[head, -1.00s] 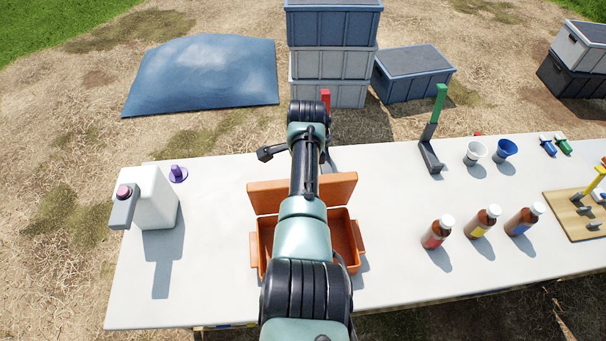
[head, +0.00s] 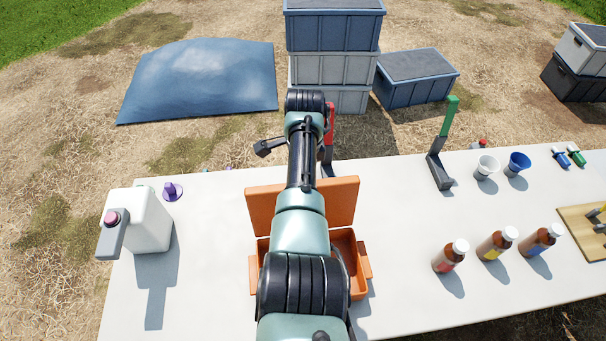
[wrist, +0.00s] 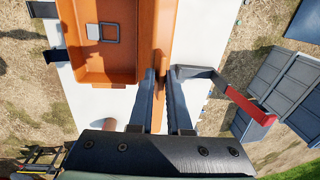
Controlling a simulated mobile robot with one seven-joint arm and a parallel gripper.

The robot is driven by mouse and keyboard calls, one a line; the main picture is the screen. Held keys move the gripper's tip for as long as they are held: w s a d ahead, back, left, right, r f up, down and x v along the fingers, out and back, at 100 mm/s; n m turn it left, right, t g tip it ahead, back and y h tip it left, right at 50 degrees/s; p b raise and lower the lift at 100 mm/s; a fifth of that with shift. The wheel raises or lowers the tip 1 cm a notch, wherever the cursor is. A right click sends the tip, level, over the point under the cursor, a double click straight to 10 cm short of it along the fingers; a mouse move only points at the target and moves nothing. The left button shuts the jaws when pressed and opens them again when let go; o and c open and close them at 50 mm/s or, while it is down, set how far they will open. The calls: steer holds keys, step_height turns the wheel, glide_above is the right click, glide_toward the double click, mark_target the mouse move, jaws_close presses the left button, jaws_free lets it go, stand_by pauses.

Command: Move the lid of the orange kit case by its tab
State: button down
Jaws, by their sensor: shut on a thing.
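The orange kit case (head: 362,262) stands on the white table with its lid (head: 335,200) raised along the far side. The lid's inner face shows in the head view, partly hidden by my arm. In the wrist view the open case (wrist: 105,62) is at upper left and the lid (wrist: 160,28) is seen nearly edge-on. My gripper (wrist: 161,78) is shut on the lid's orange tab (wrist: 157,115), which passes between the two fingers. The head view hides my gripper behind my arm.
A red-topped stand (head: 329,130) is close behind the lid, and a green-topped stand (head: 446,125) is farther right. A white jug (head: 152,220) is left. Bottles (head: 497,243) and cups (head: 518,163) stand right. Stacked crates (head: 333,70) are beyond the table.

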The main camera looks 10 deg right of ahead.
steer(key=shift+a+f, duration=0.1)
steer(key=shift+f, duration=0.05)
steer(key=c, duration=1)
jaws_free()
steer(key=shift+o, duration=0.2)
step_height(320, 180, up, 13)
steer(key=s+b, duration=0.1)
steer(key=b, duration=0.1)
